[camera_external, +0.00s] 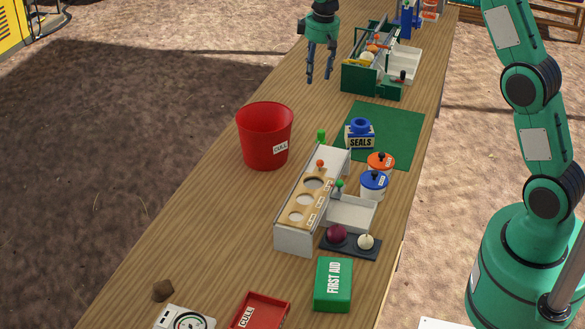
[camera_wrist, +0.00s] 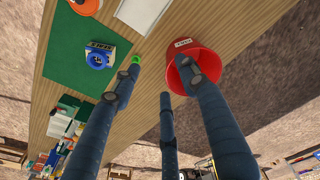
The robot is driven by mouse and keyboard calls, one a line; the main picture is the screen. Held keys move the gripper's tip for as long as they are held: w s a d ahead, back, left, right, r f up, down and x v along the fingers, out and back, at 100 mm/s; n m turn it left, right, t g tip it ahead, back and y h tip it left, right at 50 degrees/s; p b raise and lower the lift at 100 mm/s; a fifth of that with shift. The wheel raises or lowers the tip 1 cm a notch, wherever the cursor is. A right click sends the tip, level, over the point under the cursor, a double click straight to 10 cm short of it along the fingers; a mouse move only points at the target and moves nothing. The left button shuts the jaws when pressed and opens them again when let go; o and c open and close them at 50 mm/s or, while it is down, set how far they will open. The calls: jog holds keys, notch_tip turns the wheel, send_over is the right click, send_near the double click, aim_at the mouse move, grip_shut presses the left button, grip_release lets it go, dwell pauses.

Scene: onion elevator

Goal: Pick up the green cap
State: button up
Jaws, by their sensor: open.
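A small green cap (camera_external: 322,135) stands upright by the far end of the grey sorting box, to the right of the red bucket. In the wrist view a small green piece (camera_wrist: 136,60), which appears to be the same cap, shows just beyond the tip of one finger. My gripper (camera_external: 319,78) is open and empty, pointing down above the far part of the table, behind the cap and apart from it. Its three dark fingers also show spread in the wrist view (camera_wrist: 160,76). A smaller green knob (camera_external: 340,184) shows beside the sorting box.
The red CULL bucket (camera_external: 262,150) stands left of the cap. The grey sorting box (camera_external: 293,240) with a wooden holed top lies in front. A SEALS box (camera_external: 360,142) sits on the green mat (camera_external: 398,122). A green crate (camera_external: 352,80) stands right of my gripper.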

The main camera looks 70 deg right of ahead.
jog(key=w+d+f, duration=0.3)
jog(key=d+f, duration=0.6)
jog(key=f, duration=0.1)
jog(key=g+p, duration=0.1)
jog(key=p, duration=0.1)
send_over(321, 131)
notch_tip(321, 131, down, 11)
jog(key=shift+d+m+y, duration=0.25)
jog(key=shift+m+y, duration=0.05)
notch_tip(321, 131, down, 8)
jog(key=shift+f+b, duration=0.2)
jog(key=shift+b, duration=0.2)
jog(key=shift+f, duration=0.15)
jog(key=shift+a+f, duration=0.2)
jog(key=shift+f, duration=2.3)
